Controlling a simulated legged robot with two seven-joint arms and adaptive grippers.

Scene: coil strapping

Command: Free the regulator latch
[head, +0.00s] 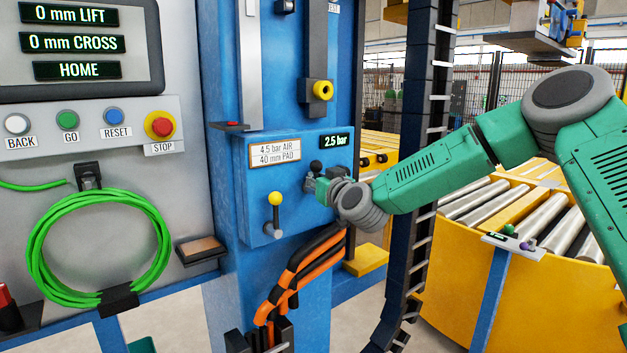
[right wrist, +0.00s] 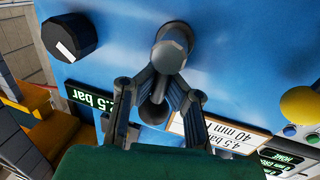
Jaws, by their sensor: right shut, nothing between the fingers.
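The regulator panel is the front of a blue box (head: 258,212) on the column. My right gripper (head: 318,186) is at its right part, under the 2.5 bar display (head: 336,141). In the right wrist view the panel appears upside down. There the right gripper's fingers (right wrist: 166,76) are shut and empty, drawn together at a grey round-ended peg (right wrist: 173,50), which looks like the latch. I cannot tell whether they touch it. A black knob with a white mark (right wrist: 68,38) is beside it. A dark ball (head: 316,166) shows just above the gripper in the head view. My left gripper is not in view.
A yellow-balled lever (head: 275,199) stands out left of the gripper, near the pressure label (head: 275,153). Orange and black hoses (head: 300,268) hang below. A black cable chain (head: 412,180) rises behind my right forearm. A green hose coil (head: 155,225) hangs at left.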

